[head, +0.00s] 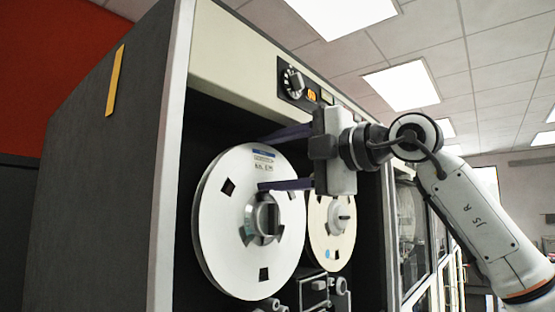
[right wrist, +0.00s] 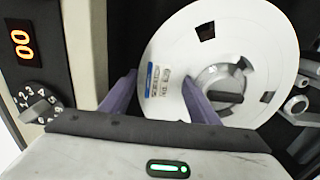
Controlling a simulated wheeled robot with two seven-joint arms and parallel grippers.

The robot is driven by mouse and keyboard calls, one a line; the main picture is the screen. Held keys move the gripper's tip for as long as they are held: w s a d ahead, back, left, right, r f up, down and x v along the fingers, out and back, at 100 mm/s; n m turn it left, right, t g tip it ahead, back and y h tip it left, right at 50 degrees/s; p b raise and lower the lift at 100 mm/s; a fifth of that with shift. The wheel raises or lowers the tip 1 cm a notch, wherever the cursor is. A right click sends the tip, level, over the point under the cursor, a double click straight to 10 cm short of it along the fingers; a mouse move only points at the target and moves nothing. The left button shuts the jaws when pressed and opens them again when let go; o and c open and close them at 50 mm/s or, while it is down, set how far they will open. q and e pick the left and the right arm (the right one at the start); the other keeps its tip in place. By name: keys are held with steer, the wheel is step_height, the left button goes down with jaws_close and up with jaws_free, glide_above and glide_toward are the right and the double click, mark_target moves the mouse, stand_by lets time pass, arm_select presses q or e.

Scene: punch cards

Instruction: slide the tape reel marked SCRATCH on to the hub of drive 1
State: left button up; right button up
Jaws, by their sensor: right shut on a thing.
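A large white tape reel (head: 225,235) with a blue-striped label (head: 264,158) stands upright at the left of the open drive cabinet; the label's writing is too small to read. It also shows in the right wrist view (right wrist: 250,35). A grey hub (head: 265,218) shows in the reel's centre hole, with the reel around it; I cannot tell how far on the reel sits. My right gripper (head: 262,163) is shut on the reel near its upper right rim, one purple finger in front and the other partly hidden behind. My left gripper is not in view.
A second, cream reel (head: 318,235) is mounted just to the right. Above is a panel with a dial (head: 292,81) and an orange display (right wrist: 22,44). Rollers (head: 320,288) sit below the reels. The cabinet's pale left edge post (head: 172,170) stands close to the reel.

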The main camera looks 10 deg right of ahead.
steer(key=shift+w+a+r, duration=0.15)
steer(key=shift+w, duration=0.05)
steer(key=o, duration=1.6)
steer(key=shift+f, duration=0.2)
steer(key=shift+c, duration=1.2)
steer(key=shift+s+d+b, duration=0.35)
steer(key=shift+s, duration=0.05)
steer(key=b+v, duration=0.3)
steer(key=v, duration=0.6)
steer(key=shift+b, duration=0.35)
